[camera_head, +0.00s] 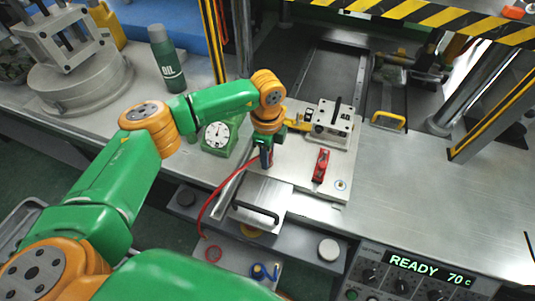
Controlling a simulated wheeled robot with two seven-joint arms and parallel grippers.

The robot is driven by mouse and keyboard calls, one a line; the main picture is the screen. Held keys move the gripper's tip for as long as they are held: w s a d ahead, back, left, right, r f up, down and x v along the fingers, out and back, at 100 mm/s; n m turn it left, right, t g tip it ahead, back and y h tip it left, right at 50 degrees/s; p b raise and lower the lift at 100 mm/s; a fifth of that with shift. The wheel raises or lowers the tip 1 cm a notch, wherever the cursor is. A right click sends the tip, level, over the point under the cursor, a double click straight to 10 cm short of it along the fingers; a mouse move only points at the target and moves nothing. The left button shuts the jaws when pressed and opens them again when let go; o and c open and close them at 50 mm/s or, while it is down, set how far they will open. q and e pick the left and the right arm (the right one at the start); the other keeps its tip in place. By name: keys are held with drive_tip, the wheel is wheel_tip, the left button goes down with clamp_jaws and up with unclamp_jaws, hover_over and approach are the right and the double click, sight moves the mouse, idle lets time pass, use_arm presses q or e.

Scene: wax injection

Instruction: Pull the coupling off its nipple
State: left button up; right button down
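My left gripper (266,157) points down over the pale plate at the middle of the bench. A red hose (207,205) rises from the lower front panel and ends at its fingers. The coupling seems to be at this hose end, but the fingers cover most of it and I cannot make out its shape. The nipple is hidden behind or under the gripper. I cannot tell whether the fingers are closed on the coupling or only around it. My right gripper is not in view.
A green-cased dial gauge (217,135) stands close left of my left gripper. A red clamp-like part (320,165) and a metal block (332,122) are to its right. A green bottle (166,57) stands further back. Striped posts frame the press; the right benchtop is clear.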

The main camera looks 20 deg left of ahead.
use_arm(q)
clamp_jaws()
idle(1.0)
drive_tip(key=shift+r, duration=0.1)
drive_tip(key=shift+r+p, duration=2.5)
drive_tip(key=shift+r, duration=0.45)
